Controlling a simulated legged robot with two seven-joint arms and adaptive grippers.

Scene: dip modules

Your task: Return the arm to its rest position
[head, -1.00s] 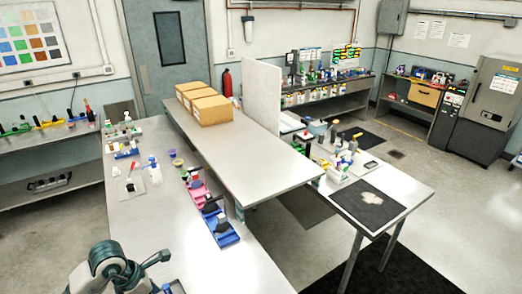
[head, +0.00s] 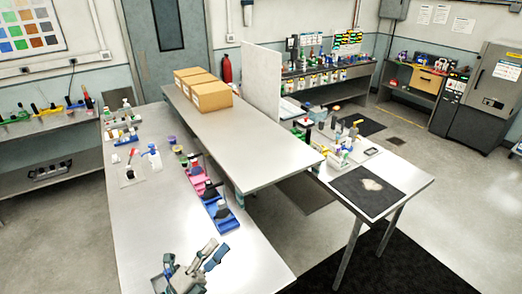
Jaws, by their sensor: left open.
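My left gripper (head: 196,266) shows at the bottom of the head view, over the near end of the long metal table (head: 150,222). Its fingers are apart and nothing shows between them. It is nearer the camera than the blue tray (head: 221,219) and apart from it. The arm behind the gripper is mostly cut off by the lower edge of the view. My right gripper is not in view.
Blue and pink trays (head: 203,187) with dark items line the table's right side. Bottles (head: 152,156) stand farther back. A raised shelf (head: 258,148) bearing cardboard boxes (head: 210,95) adjoins on the right. The table's near middle is clear.

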